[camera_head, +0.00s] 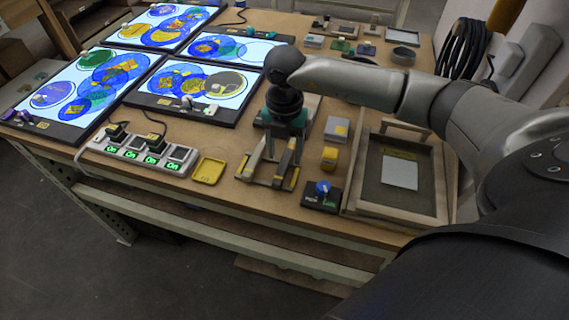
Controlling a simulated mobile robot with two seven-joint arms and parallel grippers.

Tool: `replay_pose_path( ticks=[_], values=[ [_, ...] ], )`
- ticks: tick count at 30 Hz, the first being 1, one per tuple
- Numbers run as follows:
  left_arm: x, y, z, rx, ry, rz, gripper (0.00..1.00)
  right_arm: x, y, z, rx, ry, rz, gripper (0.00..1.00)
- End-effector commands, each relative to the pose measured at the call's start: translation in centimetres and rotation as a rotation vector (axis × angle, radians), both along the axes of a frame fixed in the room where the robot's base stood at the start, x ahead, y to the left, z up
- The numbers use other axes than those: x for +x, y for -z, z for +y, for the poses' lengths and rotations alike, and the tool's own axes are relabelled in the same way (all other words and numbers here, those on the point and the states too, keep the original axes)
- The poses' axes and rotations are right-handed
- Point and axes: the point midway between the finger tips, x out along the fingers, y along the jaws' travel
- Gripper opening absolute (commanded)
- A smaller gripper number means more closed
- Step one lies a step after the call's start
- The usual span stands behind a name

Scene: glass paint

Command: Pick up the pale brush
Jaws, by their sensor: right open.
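My right gripper (269,174) reaches down over the front middle of the wooden workbench (225,192). Its two fingers are spread apart and point down towards the bench top. I cannot make out a pale brush for certain; the gripper and its fingers cover part of the bench where small items are hard to tell apart. I cannot tell whether the fingertips touch anything. My left gripper is not in view.
A power strip (138,150) and a yellow dish (209,171) lie left of the gripper. A blue-knobbed box (322,194), a yellow block (329,158) and a wooden tray (420,212) are to its right. Lit glass panels (76,87) fill the back left.

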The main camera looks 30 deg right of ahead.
Motion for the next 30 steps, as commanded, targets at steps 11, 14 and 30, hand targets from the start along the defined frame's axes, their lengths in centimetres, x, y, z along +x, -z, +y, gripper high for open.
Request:
replay_pose_path(
  ticks=[11,14,30],
  values=[
    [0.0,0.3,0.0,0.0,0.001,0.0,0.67,0.0,2.3,0.0,0.001,-0.001,-0.001,0.62],
    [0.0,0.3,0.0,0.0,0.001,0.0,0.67,0.0,2.3,0.0,0.001,-0.001,-0.001,0.58],
    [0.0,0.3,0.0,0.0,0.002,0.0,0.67,0.0,2.3,0.0,0.001,-0.001,-0.001,0.0]
  ],
)
